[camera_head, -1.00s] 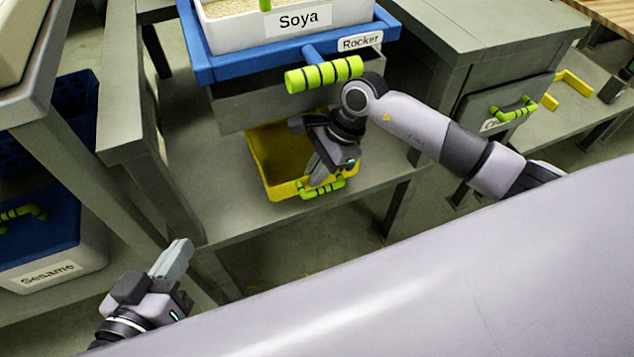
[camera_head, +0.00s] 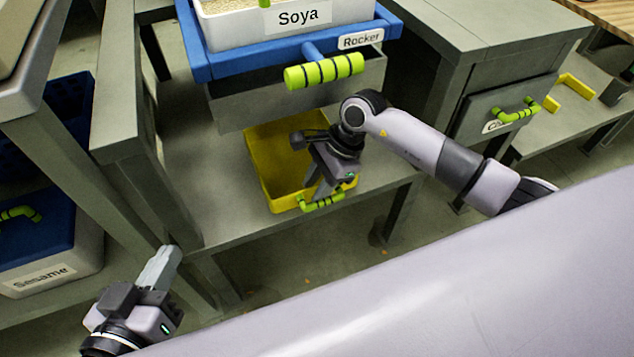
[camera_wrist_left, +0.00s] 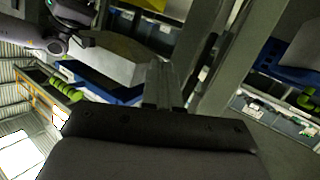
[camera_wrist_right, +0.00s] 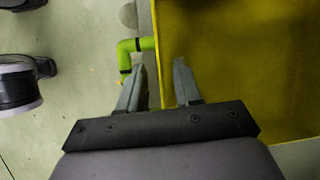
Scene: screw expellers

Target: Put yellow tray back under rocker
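The yellow tray (camera_head: 262,165) sits on the grey shelf under the blue rocker (camera_head: 225,70), with its green handle (camera_head: 322,203) facing the front. My right gripper (camera_head: 314,196) points down over the tray's front wall, close to the handle. In the right wrist view its fingers (camera_wrist_right: 159,75) are apart, with the tray's wall edge (camera_wrist_right: 155,25) running in line with the gap and the handle (camera_wrist_right: 128,52) beyond the left finger. I cannot tell whether a finger touches the tray. My left gripper (camera_head: 164,262) is shut and empty, away from the tray; its fingers also show together in the left wrist view (camera_wrist_left: 163,72).
A white Soya bin (camera_head: 270,28) stands on the rocker, whose green-gripped handle (camera_head: 324,71) sticks out above the tray. A Sesame bin (camera_head: 50,255) stands at left. A grey cabinet (camera_head: 490,55) stands at right. Floor in front of the shelf is free.

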